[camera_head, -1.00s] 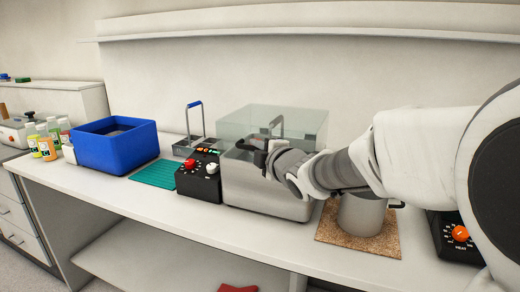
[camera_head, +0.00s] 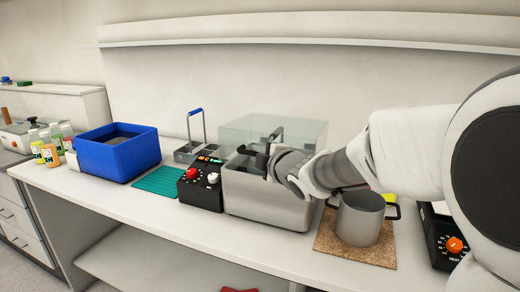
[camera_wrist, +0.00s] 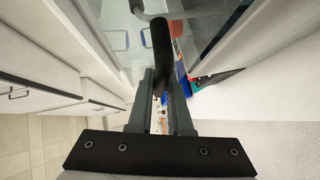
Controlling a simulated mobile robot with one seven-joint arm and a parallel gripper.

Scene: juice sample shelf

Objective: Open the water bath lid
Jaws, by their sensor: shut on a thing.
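The water bath (camera_head: 265,205) is a steel tank at the middle of the bench. Its clear lid (camera_head: 240,128) shows above the tank; its exact tilt is hard to tell through the glass. My gripper (camera_head: 262,157) is at the lid's front, above the tank. In the wrist view my gripper (camera_wrist: 164,88) is shut on the dark bar of the lid handle (camera_wrist: 162,45). My wrist hides part of the tank's right side.
A black control box (camera_head: 200,192) with red and white knobs stands left of the bath. Farther left are a wire-handled rack (camera_head: 196,140), a green mat (camera_head: 158,181) and a blue bin (camera_head: 118,155). A steel pot (camera_head: 360,220) on a cork mat (camera_head: 350,252) stands right, near my arm.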

